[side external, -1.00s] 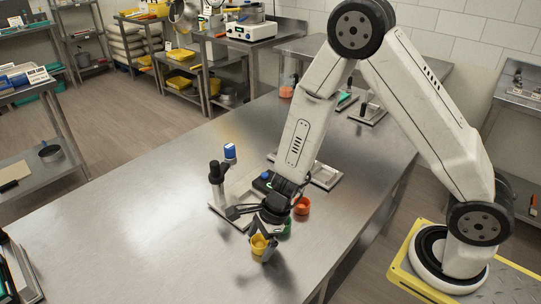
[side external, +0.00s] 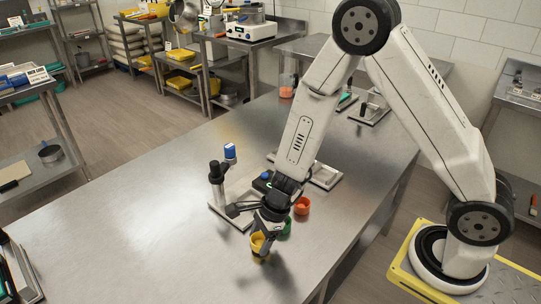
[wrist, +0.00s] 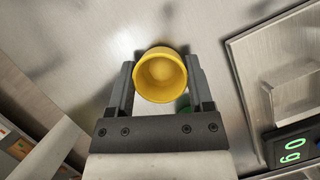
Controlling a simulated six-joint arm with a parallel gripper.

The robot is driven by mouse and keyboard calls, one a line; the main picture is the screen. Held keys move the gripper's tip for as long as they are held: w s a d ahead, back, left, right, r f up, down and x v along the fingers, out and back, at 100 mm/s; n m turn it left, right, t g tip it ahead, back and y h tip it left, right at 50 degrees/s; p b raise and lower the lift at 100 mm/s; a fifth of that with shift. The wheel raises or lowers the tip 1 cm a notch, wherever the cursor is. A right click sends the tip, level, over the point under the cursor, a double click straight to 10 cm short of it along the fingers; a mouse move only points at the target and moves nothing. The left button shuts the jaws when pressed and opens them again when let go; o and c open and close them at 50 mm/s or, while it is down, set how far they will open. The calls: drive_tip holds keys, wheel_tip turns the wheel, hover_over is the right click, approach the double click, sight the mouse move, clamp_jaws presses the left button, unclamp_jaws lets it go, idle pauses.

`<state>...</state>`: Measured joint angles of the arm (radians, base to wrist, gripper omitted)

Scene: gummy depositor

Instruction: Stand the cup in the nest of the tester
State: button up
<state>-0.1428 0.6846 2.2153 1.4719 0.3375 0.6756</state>
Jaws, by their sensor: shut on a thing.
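The yellow cup (side external: 258,243) is between the two fingers of my gripper (side external: 262,236), near the front of the steel table. In the wrist view the cup (wrist: 160,75) shows its open mouth, and a finger of my gripper (wrist: 160,88) presses on each side. I cannot tell whether its base touches the table. The tester (side external: 218,185) is just left of and behind my gripper, with a dark post and a blue head. The wrist view shows part of its metal plate (wrist: 237,70) at the right, with a raised block and a lit green display. Its nest is not clearly visible.
A green cup (side external: 286,228) and an orange cup (side external: 302,205) stand close to the right of my gripper; a bit of green also shows below the yellow cup in the wrist view. Another metal plate (side external: 325,177) lies behind.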

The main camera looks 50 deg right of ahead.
sight(259, 242)
wheel_tip(259, 242, up, 9)
idle(0.8)
drive_tip(key=shift+r, duration=0.15)
drive_tip(key=o, duration=0.6)
clamp_jaws()
drive_tip(key=w+d, duration=0.9)
drive_tip(key=w, duration=0.2)
drive_tip(key=shift+w, duration=0.25)
